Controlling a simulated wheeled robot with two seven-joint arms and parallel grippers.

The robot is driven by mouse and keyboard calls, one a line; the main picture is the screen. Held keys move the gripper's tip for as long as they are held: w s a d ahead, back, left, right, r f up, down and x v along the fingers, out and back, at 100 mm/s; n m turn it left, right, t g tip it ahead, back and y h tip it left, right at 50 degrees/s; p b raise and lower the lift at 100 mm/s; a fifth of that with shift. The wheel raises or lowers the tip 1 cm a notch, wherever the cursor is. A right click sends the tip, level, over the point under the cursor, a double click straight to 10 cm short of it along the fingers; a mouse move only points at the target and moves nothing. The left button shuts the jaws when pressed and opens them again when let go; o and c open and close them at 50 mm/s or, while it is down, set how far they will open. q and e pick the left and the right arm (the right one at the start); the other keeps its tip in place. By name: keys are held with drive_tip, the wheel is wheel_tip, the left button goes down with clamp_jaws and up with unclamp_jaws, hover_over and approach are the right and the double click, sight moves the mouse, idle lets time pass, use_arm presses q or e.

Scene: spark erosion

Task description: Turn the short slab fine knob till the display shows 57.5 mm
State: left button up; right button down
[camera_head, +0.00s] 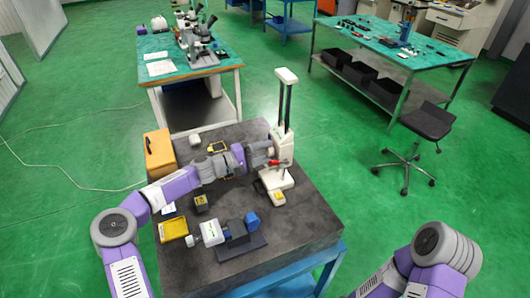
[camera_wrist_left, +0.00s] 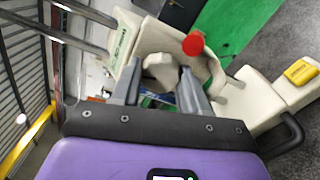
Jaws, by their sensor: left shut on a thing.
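The white height gauge (camera_head: 277,182) with two dark columns stands at the back right of the dark table. My left gripper (camera_head: 270,156) reaches it from the left at its carriage, close to a red knob (camera_head: 280,163). In the left wrist view, my left gripper (camera_wrist_left: 162,82) has its two grey fingers on either side of a pale, blunt knob (camera_wrist_left: 163,70) and is shut on it. The red knob (camera_wrist_left: 193,43) sticks out just beyond the fingers. The display and its digits cannot be made out. My right arm shows at the lower right; its gripper is outside the view.
A yellow block (camera_head: 279,196) lies on the gauge's base. The table's right front part is clear.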

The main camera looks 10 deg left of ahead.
use_arm(q)
drive_tip(key=o, duration=0.8)
drive_tip(key=v, duration=0.7)
drive_tip(key=shift+s+a, duration=0.2)
